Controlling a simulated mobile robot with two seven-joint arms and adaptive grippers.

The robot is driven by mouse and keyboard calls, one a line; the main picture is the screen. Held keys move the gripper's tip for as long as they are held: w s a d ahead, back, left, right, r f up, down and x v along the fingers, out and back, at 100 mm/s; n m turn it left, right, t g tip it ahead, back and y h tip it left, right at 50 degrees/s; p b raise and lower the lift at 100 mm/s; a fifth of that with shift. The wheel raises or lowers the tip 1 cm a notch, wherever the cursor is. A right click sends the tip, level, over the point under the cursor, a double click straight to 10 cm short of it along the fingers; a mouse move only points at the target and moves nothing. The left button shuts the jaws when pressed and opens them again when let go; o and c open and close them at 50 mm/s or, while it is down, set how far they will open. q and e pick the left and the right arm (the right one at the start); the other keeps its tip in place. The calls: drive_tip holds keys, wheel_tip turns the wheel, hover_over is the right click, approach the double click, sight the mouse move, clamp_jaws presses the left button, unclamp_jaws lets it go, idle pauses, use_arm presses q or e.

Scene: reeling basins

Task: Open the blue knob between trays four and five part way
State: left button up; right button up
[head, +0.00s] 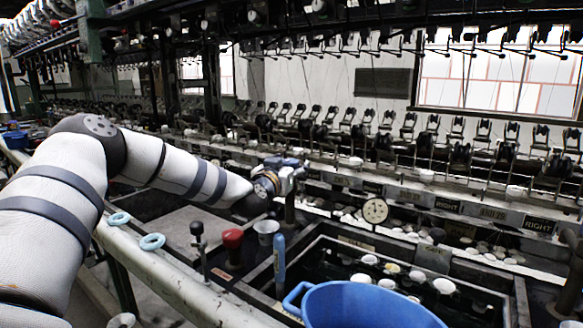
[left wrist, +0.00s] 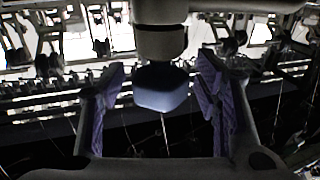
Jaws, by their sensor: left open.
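In the left wrist view, a blue knob (left wrist: 162,90) with a pale grey stem sits between the two purple-padded fingers of my left gripper (left wrist: 160,75). Dark gaps show between the knob and both fingers, so the gripper is open and not closed on it. In the head view, my left gripper (head: 283,176) is near the middle, above the basin edge, at the top of a dark upright post (head: 290,212). I cannot clearly separate the knob from the gripper in the head view. My right gripper is not in view.
A blue upright handle (head: 280,262), a red knob (head: 232,238) and a black-knobbed lever (head: 198,236) stand in front of the gripper. A blue tub (head: 365,305) is at the front right. A round gauge (head: 375,211) stands to the right. Light-blue rings (head: 152,241) lie on the rail.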

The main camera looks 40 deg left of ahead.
use_arm(q)
drive_tip(key=c, duration=1.2)
drive_tip(key=shift+o, duration=0.2)
